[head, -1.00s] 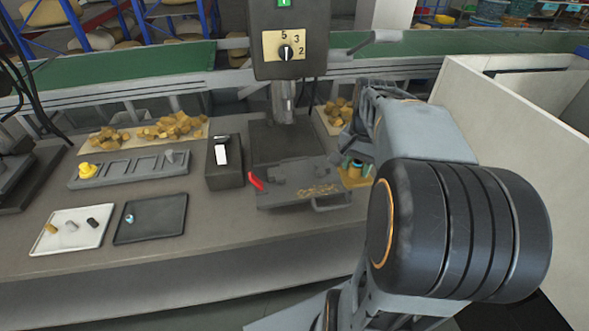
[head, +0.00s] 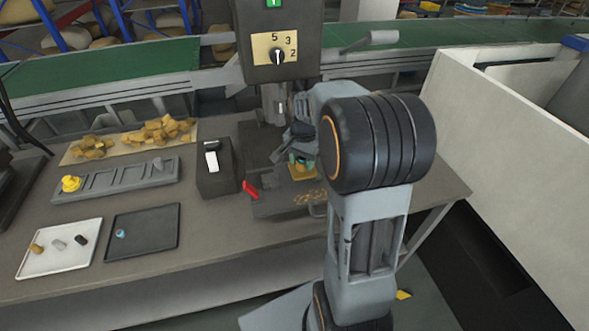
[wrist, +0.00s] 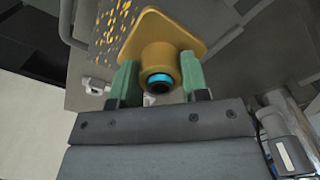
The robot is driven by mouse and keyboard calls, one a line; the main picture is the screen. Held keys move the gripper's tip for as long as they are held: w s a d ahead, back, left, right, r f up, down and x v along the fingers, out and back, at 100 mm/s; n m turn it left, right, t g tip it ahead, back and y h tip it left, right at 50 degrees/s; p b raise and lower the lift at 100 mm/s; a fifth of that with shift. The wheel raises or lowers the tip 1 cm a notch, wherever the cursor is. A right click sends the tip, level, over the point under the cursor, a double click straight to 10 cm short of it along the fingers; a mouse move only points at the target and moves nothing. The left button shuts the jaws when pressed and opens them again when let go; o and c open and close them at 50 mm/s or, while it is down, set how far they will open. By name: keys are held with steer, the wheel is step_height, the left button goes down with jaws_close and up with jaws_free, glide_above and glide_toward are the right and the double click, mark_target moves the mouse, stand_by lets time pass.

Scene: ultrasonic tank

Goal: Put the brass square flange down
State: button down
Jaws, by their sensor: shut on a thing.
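The brass square flange (head: 303,173) is in my gripper (head: 299,158), over the right part of the drill's grey bed plate (head: 265,207). In the wrist view the flange (wrist: 180,30) has a square plate with rounded corners and a round hub with a blue ring around a dark bore. The two green fingers of my gripper (wrist: 158,82) are shut on the hub from both sides. The plate faces away from the wrist. I cannot tell whether it touches the bed. My arm hides part of the bed's right side.
Brass chips lie on the bed's front. The drill head (head: 279,40) hangs close behind. A grey rack (head: 117,179), a white tray (head: 60,262) and a dark tray (head: 143,245) stand left.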

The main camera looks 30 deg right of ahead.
mark_target(295, 167)
steer(key=shift+w+a+f, duration=0.3)
steer(key=shift+w+f, duration=0.15)
steer(key=shift+f, duration=0.15)
steer(key=shift+w+a+f, duration=0.3)
steer(key=shift+w+f, duration=0.15)
steer(key=shift+f, duration=0.1)
steer(key=shift+w+a+f, duration=0.1)
steer(key=shift+w+f, duration=0.1)
steer(key=shift+f, duration=1.55)
steer(key=shift+f, duration=0.15)
steer(key=c, duration=0.6)
jaws_free()
steer(key=shift+s, duration=0.1)
